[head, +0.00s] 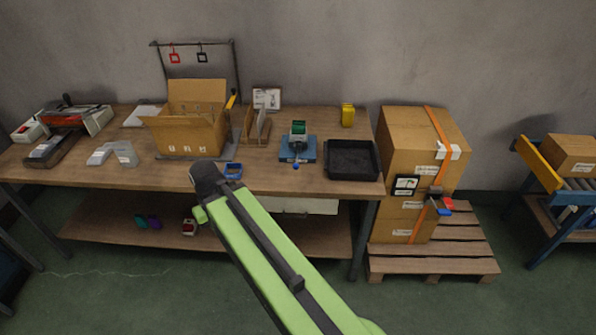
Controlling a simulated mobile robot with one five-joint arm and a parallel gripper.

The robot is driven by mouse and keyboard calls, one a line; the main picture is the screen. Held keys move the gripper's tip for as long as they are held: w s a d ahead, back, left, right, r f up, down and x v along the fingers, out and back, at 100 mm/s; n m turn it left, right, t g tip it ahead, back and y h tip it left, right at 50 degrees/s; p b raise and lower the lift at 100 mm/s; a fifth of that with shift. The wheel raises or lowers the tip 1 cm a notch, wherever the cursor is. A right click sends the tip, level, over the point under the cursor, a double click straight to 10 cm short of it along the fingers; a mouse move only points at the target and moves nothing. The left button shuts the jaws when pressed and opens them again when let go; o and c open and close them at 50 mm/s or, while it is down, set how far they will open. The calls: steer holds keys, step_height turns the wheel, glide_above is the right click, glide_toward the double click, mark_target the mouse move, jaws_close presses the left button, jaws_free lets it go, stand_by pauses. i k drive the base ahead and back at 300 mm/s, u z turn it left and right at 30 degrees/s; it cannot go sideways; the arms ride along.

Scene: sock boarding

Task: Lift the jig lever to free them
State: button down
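The jig (298,150) stands on the wooden workbench, right of the middle. It has a flat blue base, a dark part on top, and a small blue knob (296,166) at its front that looks like the end of the lever. A green piece (298,128) stands upright at the back of the jig. At this size I cannot tell whether the jig is clamped shut or what it holds. My light green arm reaches up from the bottom to a dark joint at the bench's front edge, left of the jig. My gripper does not show.
An empty black tray (352,160) is right of the jig. A blue ring-like item (233,171) lies at the bench front, and an open cardboard box (187,134) stands farther left. Strapped cartons (415,150) on a pallet stand right of the workbench (270,178).

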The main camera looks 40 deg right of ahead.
mark_target(296, 166)
steer(key=z, duration=0.05)
steer(key=i, duration=1)
steer(key=u, duration=0.05)
